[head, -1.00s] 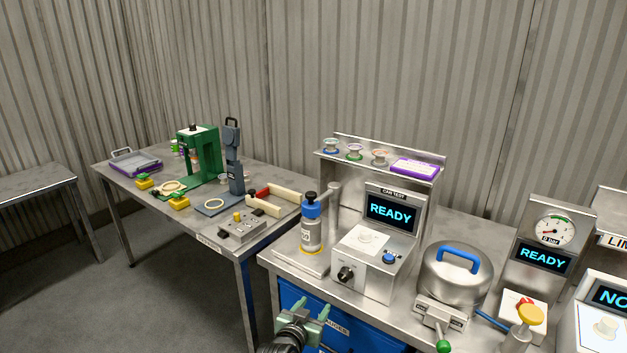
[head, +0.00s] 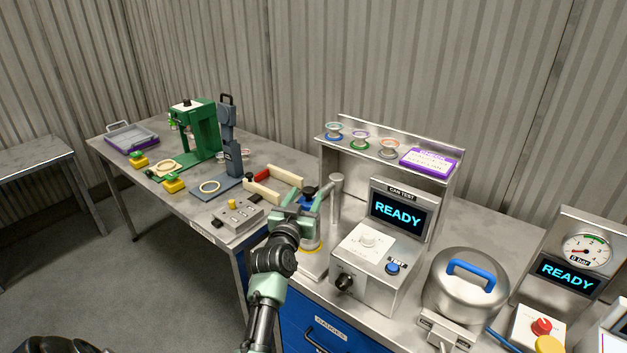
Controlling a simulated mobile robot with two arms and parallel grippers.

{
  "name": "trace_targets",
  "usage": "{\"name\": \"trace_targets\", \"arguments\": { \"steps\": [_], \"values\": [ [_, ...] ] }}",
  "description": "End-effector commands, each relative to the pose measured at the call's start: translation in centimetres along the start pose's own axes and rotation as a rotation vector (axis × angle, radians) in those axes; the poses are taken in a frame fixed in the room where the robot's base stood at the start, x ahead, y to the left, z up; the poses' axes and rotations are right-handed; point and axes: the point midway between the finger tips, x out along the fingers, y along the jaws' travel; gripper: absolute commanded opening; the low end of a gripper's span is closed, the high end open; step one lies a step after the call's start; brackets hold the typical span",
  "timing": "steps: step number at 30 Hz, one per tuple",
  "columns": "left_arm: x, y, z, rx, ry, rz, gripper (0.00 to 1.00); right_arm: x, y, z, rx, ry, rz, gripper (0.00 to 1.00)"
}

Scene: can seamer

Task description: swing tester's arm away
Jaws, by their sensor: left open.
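The can tester (head: 372,262) stands on the right-hand bench. Its "CAN TEST" screen (head: 398,214) reads READY. A grey upright post (head: 336,195) rises at its left. Beside the post is a head with a black knob (head: 309,190) and a blue collar, over a grey can (head: 311,243). My left gripper (head: 300,200) is open at this head, its fingers on either side of the knob area. The gripper hides most of the head and the can's upper part, and I cannot tell whether it touches them. My right gripper is out of view.
A shelf (head: 350,141) with several small reels and a purple box (head: 428,161) stands behind the tester. A steel domed pot (head: 464,300) is to its right. The left table (head: 275,165) holds a green press (head: 203,130), a grey stand (head: 229,150) and a control box (head: 238,217).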

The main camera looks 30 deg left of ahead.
Motion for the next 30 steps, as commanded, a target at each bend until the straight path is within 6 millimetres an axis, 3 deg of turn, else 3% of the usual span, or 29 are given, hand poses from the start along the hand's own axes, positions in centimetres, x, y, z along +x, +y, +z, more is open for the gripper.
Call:
{"name": "trace_targets", "arguments": {
  "steps": [4,8,18,23,29,30],
  "values": [
    [2.6,0.0,-0.3,0.001,0.0,0.001,0.52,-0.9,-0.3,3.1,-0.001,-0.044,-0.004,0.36],
    [4.5,0.0,-0.2,0.0,-0.001,0.001,0.52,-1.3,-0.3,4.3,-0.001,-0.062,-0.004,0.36],
    [6.2,0.0,-0.1,0.001,0.0,0.0,0.52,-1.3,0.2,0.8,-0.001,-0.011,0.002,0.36],
    [6.2,0.0,0.0,0.001,0.0,0.0,0.52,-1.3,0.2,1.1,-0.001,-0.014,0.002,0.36],
    [6.2,0.0,0.0,0.001,0.0,0.0,0.0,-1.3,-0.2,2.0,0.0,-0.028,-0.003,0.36],
    [6.2,0.0,0.0,0.001,0.0,0.0,0.0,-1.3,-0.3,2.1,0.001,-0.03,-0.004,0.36]
  ]
}}
